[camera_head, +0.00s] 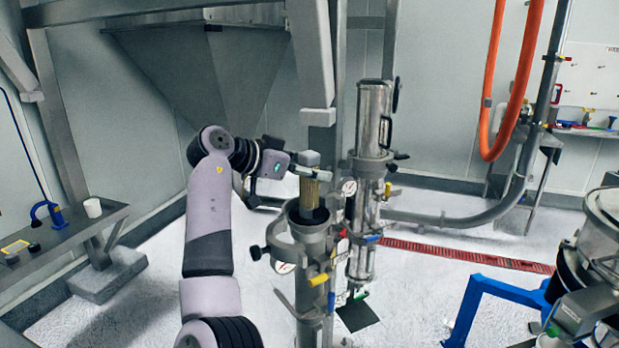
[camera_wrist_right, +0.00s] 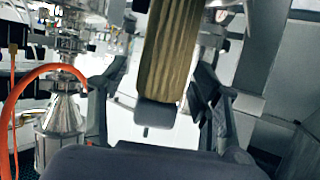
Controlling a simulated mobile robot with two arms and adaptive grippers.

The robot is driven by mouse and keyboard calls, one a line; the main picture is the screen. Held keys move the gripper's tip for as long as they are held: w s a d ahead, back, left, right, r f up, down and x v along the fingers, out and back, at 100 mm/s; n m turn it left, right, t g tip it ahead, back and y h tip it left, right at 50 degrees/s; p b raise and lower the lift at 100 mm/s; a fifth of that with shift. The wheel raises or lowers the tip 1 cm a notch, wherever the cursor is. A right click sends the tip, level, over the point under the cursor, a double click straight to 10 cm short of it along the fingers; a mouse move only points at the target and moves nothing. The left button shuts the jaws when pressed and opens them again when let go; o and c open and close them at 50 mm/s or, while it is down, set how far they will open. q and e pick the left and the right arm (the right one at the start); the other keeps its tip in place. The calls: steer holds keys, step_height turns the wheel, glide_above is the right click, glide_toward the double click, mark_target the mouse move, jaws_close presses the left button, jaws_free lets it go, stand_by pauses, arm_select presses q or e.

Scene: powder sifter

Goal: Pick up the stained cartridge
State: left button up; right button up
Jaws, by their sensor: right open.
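The stained cartridge (camera_head: 309,192) is a brown, ribbed cylinder with a grey cap. It stands upright, its lower part hidden inside the open-topped metal housing (camera_head: 312,236). My right gripper (camera_head: 308,171) is at the cartridge's upper end, just below the cap. In the right wrist view, the brown cartridge (camera_wrist_right: 172,45) comes down from the top edge, with its grey cap toward me. The open fingers of my right gripper (camera_wrist_right: 160,100) stand on either side of it, with visible gaps. My left gripper is not in view.
A taller closed metal housing (camera_head: 372,120) with a gauge and valve handles stands close to the right. A grey side table (camera_head: 70,235) with a white cup (camera_head: 92,208) is at the left. A blue stand (camera_head: 490,300) and machinery are at the right.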

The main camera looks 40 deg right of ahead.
steer(key=shift+a, duration=0.15)
steer(key=shift+c, duration=0.6)
steer(key=c, duration=1.2)
steer(key=shift+c, duration=0.3)
steer(key=shift+r, duration=0.15)
